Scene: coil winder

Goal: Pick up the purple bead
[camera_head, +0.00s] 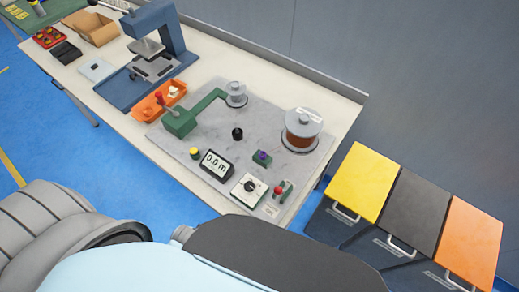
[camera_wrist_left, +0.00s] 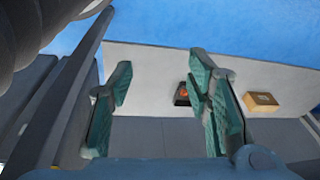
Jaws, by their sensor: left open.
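A small purple bead (camera_head: 262,154) sits on a small dark green block on the grey winder plate (camera_head: 216,137), between the digital meter and the large copper-coloured spool. The bead does not show in the left wrist view. My left gripper (camera_wrist_left: 162,75) is open in the left wrist view, with nothing visible between its teal finger pads. It is not visible in the head view. My right gripper is in neither view.
The winder plate carries a green arm (camera_head: 194,114), a copper spool (camera_head: 302,130), a meter (camera_head: 215,164) and a dial box (camera_head: 249,188). An orange tray (camera_head: 159,101) and blue press (camera_head: 157,28) stand farther left. Yellow, black and orange-topped bins (camera_head: 360,181) stand right of the table.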

